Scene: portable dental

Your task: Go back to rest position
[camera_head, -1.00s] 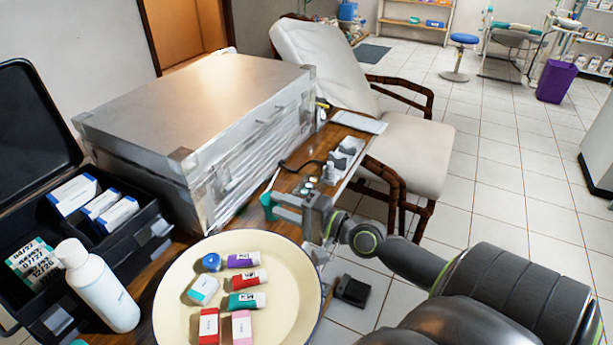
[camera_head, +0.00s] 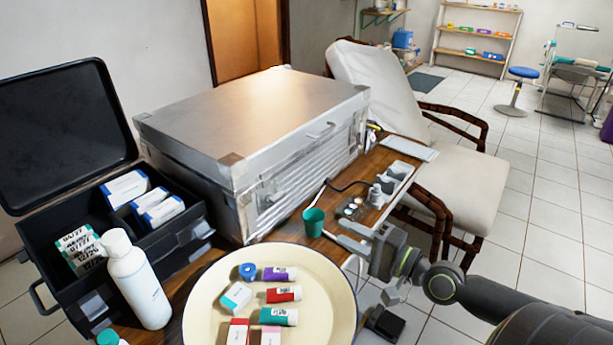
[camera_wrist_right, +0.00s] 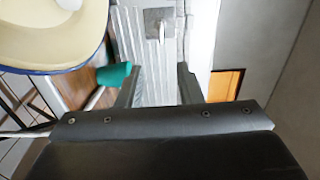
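My right gripper (camera_head: 340,235) is in the right part of the head view, over the edge of the wooden table. In the right wrist view its two fingers (camera_wrist_right: 160,85) are apart with nothing between them. A green cup (camera_head: 313,222) stands on the table just left of the fingertips, apart from them. The cup also shows in the right wrist view (camera_wrist_right: 113,73), to the left of the left finger. My left gripper is not in view.
A cream tray (camera_head: 215,325) with several small tubes and boxes stands in front. A silver metal case (camera_head: 255,120) is behind. A black open box (camera_head: 45,235) and a white bottle (camera_head: 137,285) are left. A dental chair (camera_head: 450,175) is at the right.

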